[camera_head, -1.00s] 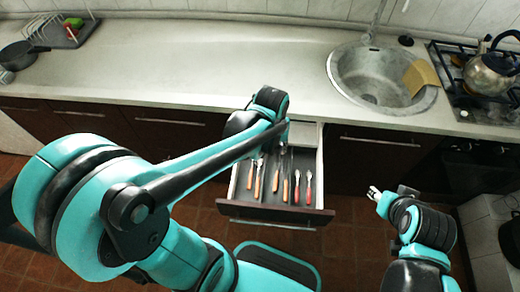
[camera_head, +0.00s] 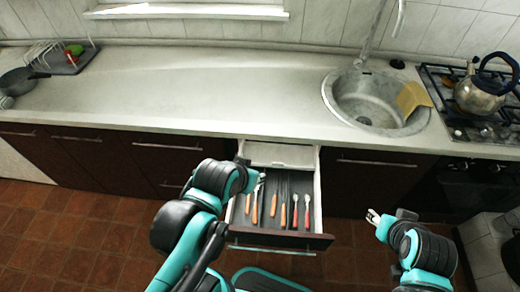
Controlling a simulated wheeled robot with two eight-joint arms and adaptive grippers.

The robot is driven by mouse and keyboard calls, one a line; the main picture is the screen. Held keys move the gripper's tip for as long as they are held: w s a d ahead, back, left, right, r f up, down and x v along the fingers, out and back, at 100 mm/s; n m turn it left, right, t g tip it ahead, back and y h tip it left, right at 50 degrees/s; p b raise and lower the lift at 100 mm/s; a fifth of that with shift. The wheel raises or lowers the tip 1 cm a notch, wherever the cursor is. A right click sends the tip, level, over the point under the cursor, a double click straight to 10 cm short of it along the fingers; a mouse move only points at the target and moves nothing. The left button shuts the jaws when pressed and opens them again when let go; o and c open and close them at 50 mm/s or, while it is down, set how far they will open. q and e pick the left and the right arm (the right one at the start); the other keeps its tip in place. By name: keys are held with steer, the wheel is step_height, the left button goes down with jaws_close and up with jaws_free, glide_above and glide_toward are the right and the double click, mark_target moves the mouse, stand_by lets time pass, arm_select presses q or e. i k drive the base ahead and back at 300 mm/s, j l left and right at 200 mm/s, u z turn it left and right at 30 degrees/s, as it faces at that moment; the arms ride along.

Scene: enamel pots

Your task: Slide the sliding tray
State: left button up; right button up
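An open drawer (camera_head: 284,239) sticks out under the counter, with several utensils lying in it. A pale flat panel, seemingly the sliding tray (camera_head: 280,154), lies across the back of the drawer, close to the counter edge. My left gripper (camera_head: 261,181) is over the left side of the drawer, in front of the tray and apart from it. Its fingers are small and partly hidden, so their opening is unclear. My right gripper (camera_head: 373,216) is to the right of the drawer, over the floor, with nothing visible in it. Its finger gap is too small to judge.
Red- and orange-handled utensils (camera_head: 283,214) lie in the drawer's front part. The counter (camera_head: 200,90) above is mostly clear. A round sink (camera_head: 368,98) and a kettle (camera_head: 480,95) on the stove (camera_head: 460,120) are at the right. A pan (camera_head: 18,80) stands far left.

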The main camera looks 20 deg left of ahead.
mark_target(287, 157)
steer(key=j+z, duration=0.6)
steer(key=z, duration=0.15)
steer(key=k+j+z, duration=0.1)
steer(key=j+z, duration=0.25)
